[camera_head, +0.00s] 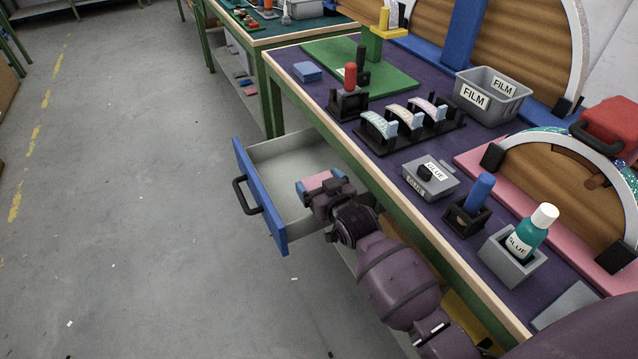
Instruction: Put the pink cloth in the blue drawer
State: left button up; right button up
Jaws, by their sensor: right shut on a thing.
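The blue drawer (266,206) is pulled open from under the near side of the workbench. Its blue front with a dark handle faces left, and its pale grey inside looks empty apart from what my gripper covers. My right gripper (320,184) reaches over the drawer from the lower right. It is shut on the pink cloth (318,181), a small piece of which shows between light blue fingertips. The cloth is over the drawer's inside; I cannot tell whether it touches the drawer floor. My left gripper is not in view.
The purple-topped workbench (312,97) carries a grey FILM bin (490,97), a grey glue box (430,181), a teal glue bottle (527,237) in a holder, and black stands. Its edge runs beside my right arm. Grey floor (130,200) left of the drawer is clear.

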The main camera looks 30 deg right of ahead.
jog(key=shift+s+f, duration=0.1)
jog(key=shift+f, duration=0.35)
jog(key=shift+s+f, duration=0.1)
jog(key=shift+f, duration=0.25)
jog(key=o, duration=0.6)
jog(key=shift+f, duration=0.2)
jog(key=shift+s, duration=0.1)
jog(key=shift+r, duration=0.65)
jog(key=s+p, duration=0.1)
jog(key=s, duration=0.2)
jog(key=s+r, duration=0.1)
jog(key=s, duration=0.3)
jog(key=s+r+p, duration=0.1)
jog(key=s, duration=0.3)
jog(key=shift+s+d+r+p, duration=0.15)
jog(key=shift+d+r+p, duration=0.1)
jog(key=shift+p, duration=0.1)
